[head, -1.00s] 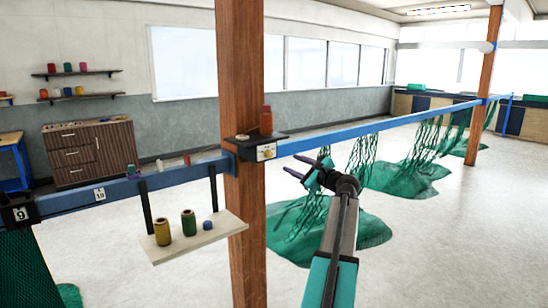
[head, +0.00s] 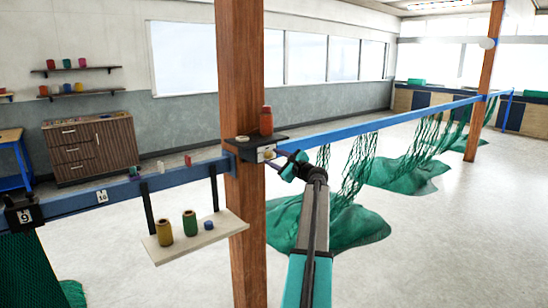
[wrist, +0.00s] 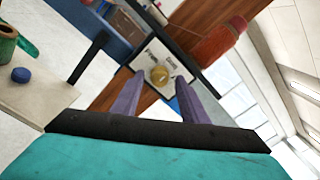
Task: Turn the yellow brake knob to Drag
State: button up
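The yellow brake knob (wrist: 160,74) sits on a white labelled plate (wrist: 152,55) on the wooden post. The lettering is blurred, and I cannot read which mark the knob points to. In the head view my gripper (head: 270,156) is at the plate (head: 262,150) and hides most or all of the knob. In the wrist view my gripper (wrist: 154,78) is open, with one purple finger on each side of the knob. I see no contact, and cannot tell whether the fingertips reach around the knob or stop just short of it.
A blue rail (head: 380,118) with green nets (head: 340,222) runs off right. A pale board (head: 215,232) left of the post (head: 246,200) holds spools.

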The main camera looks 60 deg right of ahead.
jog(key=shift+w, duration=0.2)
grip_shut()
jog(key=shift+f+n+b, duration=0.25)
jog(key=shift+n+b, duration=0.15)
jog(key=shift+b, duration=0.75)
jog(key=shift+r+n+b, duration=0.15)
jog(key=shift+n+b, duration=0.25)
jog(key=shift+b, duration=0.2)
grip_release()
jog(key=shift+s, duration=0.1)
